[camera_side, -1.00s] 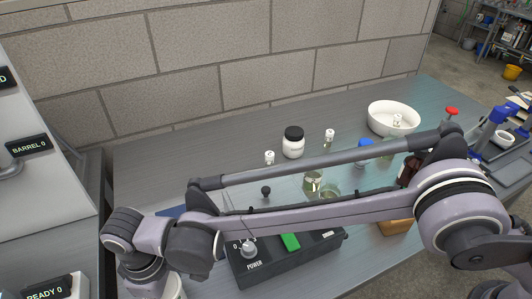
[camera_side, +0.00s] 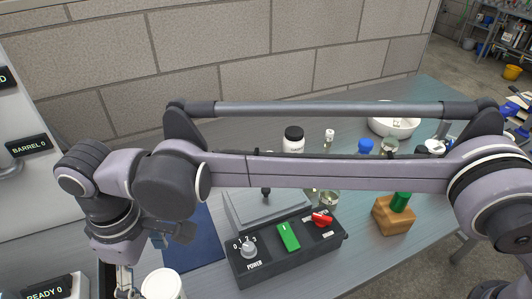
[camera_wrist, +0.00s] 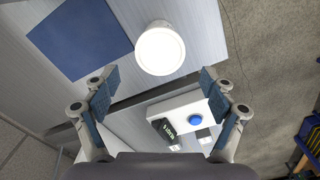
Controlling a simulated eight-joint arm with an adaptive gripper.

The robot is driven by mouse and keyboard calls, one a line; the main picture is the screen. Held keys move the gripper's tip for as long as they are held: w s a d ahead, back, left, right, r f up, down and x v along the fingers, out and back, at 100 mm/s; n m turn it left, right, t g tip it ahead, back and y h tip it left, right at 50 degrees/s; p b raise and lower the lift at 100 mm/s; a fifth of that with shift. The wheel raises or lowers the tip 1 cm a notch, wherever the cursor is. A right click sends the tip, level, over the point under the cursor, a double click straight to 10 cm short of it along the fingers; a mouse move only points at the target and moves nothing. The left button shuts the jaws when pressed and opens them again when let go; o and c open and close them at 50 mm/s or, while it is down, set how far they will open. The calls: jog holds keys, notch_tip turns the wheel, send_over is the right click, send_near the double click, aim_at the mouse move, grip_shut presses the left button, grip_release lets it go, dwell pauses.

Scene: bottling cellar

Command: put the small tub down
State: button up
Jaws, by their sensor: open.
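The small tub is a white round tub (camera_side: 162,284) at the bottom of the side view, partly cut off by the frame edge. In the wrist view the tub (camera_wrist: 160,50) stands on the grey table next to the blue mat, close to the table edge. My gripper (camera_wrist: 158,86) is open and empty. Its two fingers are wide apart, with the tub ahead of them and nothing between the pads. In the side view the gripper shows only partly, left of the tub.
The blue mat (camera_wrist: 80,38) lies beside the tub. A black control box (camera_side: 285,252) stands to its right. Behind are a black-lidded white jar (camera_side: 293,141) and a white bowl (camera_side: 381,127). A white box with a blue button (camera_wrist: 195,121) sits beyond the table edge.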

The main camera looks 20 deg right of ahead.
jog(key=shift+r, duration=0.35)
jog(key=w+d+r+m+t+y, duration=0.1)
jog(key=w+d+r+m, duration=0.15)
jog(key=d, duration=0.65)
jog(key=w+d+r+m+t, duration=0.1)
jog(key=w+d+r, duration=0.3)
jog(key=d, duration=0.6)
jog(key=w+d+r+m+t+y, duration=0.1)
jog(key=w+d+r+m, duration=0.15)
jog(key=d, duration=0.65)
jog(key=s+d+f+m+t, duration=0.1)
jog(key=s+d, duration=0.3)
jog(key=d, duration=0.4)
jog(key=s+d+f+m+t+h, duration=0.1)
jog(key=s+d+f+m, duration=0.2)
jog(key=d, duration=0.6)
jog(key=s+d+f+m+t+h, duration=0.1)
jog(key=s+d, duration=0.3)
jog(key=d, duration=0.5)
jog(key=shift+s+f+m+t, duration=0.4)
jog(key=shift+f+m+t, duration=0.2)
jog(key=shift+f+m, duration=0.2)
